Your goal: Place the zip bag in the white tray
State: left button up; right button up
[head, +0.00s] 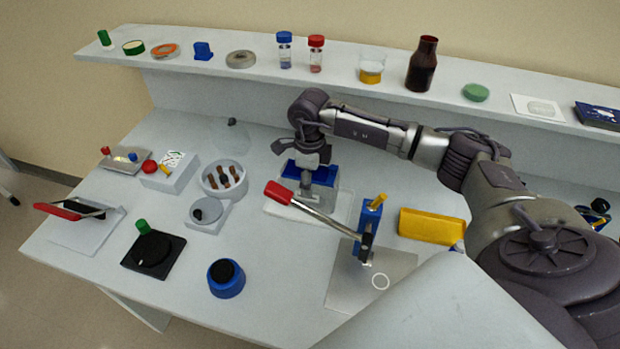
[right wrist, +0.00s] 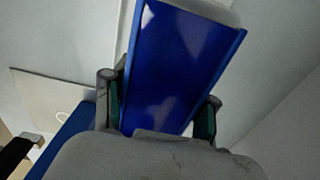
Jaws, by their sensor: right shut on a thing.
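My right gripper (head: 310,180) reaches down over the middle of the bench, shut on a flat, glossy blue thing, which I take to be the zip bag (head: 327,173). In the right wrist view the bag (right wrist: 180,65) fills the space between the two fingers of the gripper (right wrist: 160,115), with a pale strip at its far end. The white tray (head: 280,210) lies under and just in front of the gripper, partly hidden by it and by a red-handled lever. I cannot tell whether the bag touches the tray. My left gripper is not in view.
The blue press with the red-handled lever (head: 318,218) stands close in front of the tray. A yellow block (head: 428,227) lies to the right. A shelf with bottles (head: 423,65) runs behind.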

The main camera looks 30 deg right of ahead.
jog(key=shift+f, duration=0.2)
jog(key=o, duration=1.1)
jog(key=shift+r, duration=0.1)
jog(key=shift+o, duration=0.2)
jog(key=shift+r, duration=0.1)
jog(key=shift+r, duration=0.2)
notch_tip(320, 180, up, 12)
jog(key=b, duration=0.3)
jog(key=shift+f, duration=0.15)
